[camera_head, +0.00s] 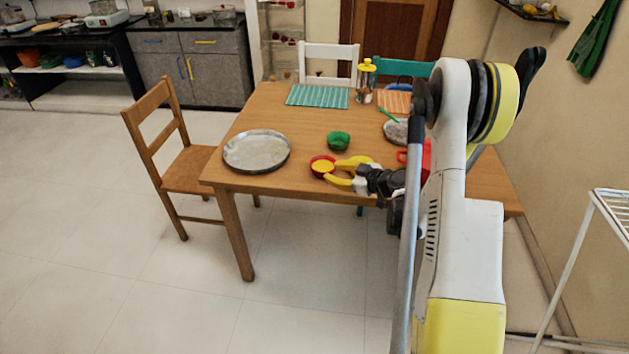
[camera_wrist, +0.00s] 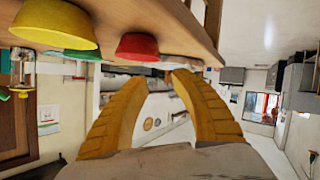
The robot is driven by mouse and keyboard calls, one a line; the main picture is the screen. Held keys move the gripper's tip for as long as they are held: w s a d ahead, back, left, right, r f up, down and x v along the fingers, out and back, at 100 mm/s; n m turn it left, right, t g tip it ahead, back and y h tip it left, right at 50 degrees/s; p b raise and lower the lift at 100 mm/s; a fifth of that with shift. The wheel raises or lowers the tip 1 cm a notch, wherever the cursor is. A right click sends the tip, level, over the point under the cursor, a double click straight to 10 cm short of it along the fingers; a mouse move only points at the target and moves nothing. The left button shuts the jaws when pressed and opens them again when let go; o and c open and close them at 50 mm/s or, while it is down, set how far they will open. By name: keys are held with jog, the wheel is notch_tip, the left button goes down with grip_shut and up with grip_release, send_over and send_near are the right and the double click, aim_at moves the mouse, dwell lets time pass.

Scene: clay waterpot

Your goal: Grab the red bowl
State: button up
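The red bowl (camera_head: 313,164) stands upright near the front edge of the wooden table in the head view. A yellow patch shows inside its rim there, and I cannot tell what it is. In the wrist view, which is turned upside down, the red bowl (camera_wrist: 138,47) is ahead, close to the tip of the left finger in the picture. My gripper (camera_head: 329,169) is open, with its curved yellow fingers around empty space. It also shows in the wrist view (camera_wrist: 172,80). The gripper overlaps the bowl's right side in the head view; I see no grip.
A green bowl (camera_head: 338,141) stands behind the red bowl. A yellow bowl (camera_wrist: 55,22) is beside it in the wrist view. A round metal tray (camera_head: 257,163) lies on the table's left. A chair (camera_head: 180,160) stands left of the table (camera_head: 300,122).

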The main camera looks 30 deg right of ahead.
aim_at(314, 170)
jog(key=shift+s+d+f, duration=0.15)
jog(key=shift+s+f, duration=0.1)
jog(key=shift+f, duration=0.55)
jog(key=x, duration=0.5)
jog(key=shift+w+b, duration=0.1)
jog(key=shift+b, duration=0.25)
jog(key=b+x, duration=0.1)
jog(key=x, duration=0.2)
jog(key=b+x, duration=0.1)
jog(key=x, duration=0.1)
jog(key=shift+w+b, duration=0.35)
jog(key=shift+r, duration=0.2)
grip_shut()
